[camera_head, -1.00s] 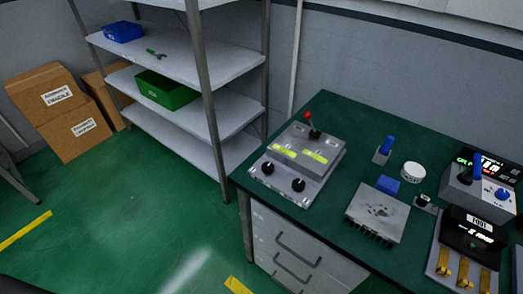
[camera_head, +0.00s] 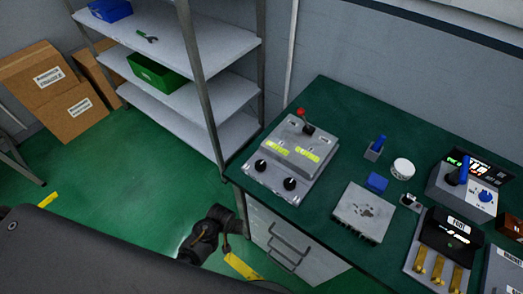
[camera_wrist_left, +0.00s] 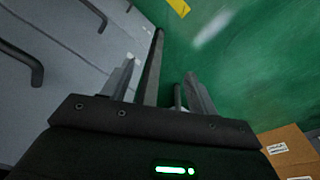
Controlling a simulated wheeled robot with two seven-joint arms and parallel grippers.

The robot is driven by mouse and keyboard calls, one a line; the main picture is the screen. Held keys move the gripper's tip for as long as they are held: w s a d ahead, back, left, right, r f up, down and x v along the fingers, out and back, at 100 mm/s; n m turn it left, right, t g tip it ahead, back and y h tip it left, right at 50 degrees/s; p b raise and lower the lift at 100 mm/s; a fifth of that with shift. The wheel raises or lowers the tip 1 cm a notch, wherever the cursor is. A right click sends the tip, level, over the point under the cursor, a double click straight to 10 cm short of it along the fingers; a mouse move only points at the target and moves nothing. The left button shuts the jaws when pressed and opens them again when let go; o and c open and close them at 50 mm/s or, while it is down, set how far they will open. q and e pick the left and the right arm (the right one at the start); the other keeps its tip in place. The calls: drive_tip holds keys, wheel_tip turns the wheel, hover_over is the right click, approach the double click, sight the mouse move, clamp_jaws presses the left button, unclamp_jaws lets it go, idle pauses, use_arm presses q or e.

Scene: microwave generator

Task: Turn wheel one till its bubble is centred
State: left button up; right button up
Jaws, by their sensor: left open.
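A grey levelling device stands on the green bench top, with its base plate (camera_head: 274,184) towards the bench's left edge. It has two black wheels, a left one (camera_head: 260,165) and a right one (camera_head: 289,184), and two yellow-green vials, left (camera_head: 272,142) and right (camera_head: 307,154). The labels and bubbles are too small to read, so I cannot tell which wheel is one. My left gripper (camera_wrist_left: 160,72) is open and empty in the left wrist view, above the floor beside the drawer cabinet. My dark left arm crosses the lower left of the head view. My right gripper is not in view.
A red-knobbed lever (camera_head: 303,118) rises behind the vials. A finned grey block (camera_head: 363,212), a blue-handled switch (camera_head: 376,147) and a white round tub (camera_head: 402,169) stand to the right. The drawer cabinet (camera_head: 290,245) has protruding handles. A metal shelf (camera_head: 190,45) stands behind left.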

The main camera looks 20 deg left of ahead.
use_arm(q)
drive_tip(key=w+d+r+n+p, duration=0.15)
drive_tip(key=w+r, duration=0.25)
drive_tip(key=r, duration=0.9)
drive_tip(key=w+d+r+n+p, duration=0.1)
drive_tip(key=w+r+n+p, duration=0.2)
drive_tip(key=r, duration=1)
drive_tip(key=n+g, duration=0.1)
drive_tip(key=n, duration=0.2)
approach(261, 164)
drive_tip(key=shift+f+m+b, duration=0.25)
drive_tip(key=shift+f+b, duration=0.45)
drive_tip(key=shift+b, duration=0.2)
wheel_tip(261, 164, down, 7)
drive_tip(key=shift+r+p, duration=0.1)
drive_tip(key=shift+p, duration=1.1)
drive_tip(key=shift+w+d+f, duration=0.1)
drive_tip(key=shift+f, duration=0.35)
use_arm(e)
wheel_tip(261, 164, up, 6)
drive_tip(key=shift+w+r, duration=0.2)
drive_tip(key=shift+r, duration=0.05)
use_arm(q)
drive_tip(key=shift+c, duration=0.5)
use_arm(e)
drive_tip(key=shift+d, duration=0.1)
use_arm(q)
drive_tip(key=c, duration=0.9)
